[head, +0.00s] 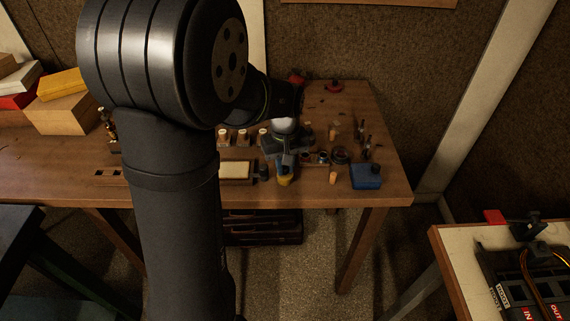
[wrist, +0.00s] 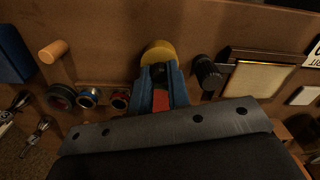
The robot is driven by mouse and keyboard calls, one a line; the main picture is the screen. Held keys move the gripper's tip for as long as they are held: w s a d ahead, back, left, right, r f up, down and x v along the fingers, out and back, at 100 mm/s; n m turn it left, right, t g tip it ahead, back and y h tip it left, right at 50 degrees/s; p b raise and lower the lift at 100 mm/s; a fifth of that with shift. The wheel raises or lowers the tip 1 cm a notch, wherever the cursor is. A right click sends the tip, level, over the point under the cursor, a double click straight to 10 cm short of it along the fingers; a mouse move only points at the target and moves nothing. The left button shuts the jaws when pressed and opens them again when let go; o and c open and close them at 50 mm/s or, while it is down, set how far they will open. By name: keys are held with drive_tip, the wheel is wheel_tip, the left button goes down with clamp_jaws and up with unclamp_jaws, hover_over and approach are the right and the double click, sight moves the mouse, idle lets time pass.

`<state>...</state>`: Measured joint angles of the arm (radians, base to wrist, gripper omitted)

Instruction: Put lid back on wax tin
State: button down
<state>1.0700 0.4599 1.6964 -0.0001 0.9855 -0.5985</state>
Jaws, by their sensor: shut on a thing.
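My gripper (head: 284,168) points down over the front part of the workbench. In the wrist view its blue fingers (wrist: 161,88) are closed on a round yellow piece (wrist: 157,50) with a dark knob-like part, which looks like the lid. Small round open tins stand beside the gripper: one with a blue rim (wrist: 88,96), one reddish (wrist: 120,99) and a dark one (wrist: 60,96). I cannot tell which is the wax tin, or whether something is hidden under the yellow piece.
A dark cylinder (wrist: 207,72) and a cream pad in a frame (wrist: 262,80) are on one side of the gripper. A blue block (head: 366,175) and a wooden peg (wrist: 54,51) are on the other. The workbench's front edge (head: 330,203) is close.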

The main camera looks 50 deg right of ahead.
drive_tip(key=shift+f, duration=0.1)
idle(0.7)
drive_tip(key=c, duration=0.8)
unclamp_jaws()
drive_tip(key=shift+r, duration=3.5)
drive_tip(key=shift+c, duration=0.3)
clamp_jaws()
drive_tip(key=shift+f, duration=0.2)
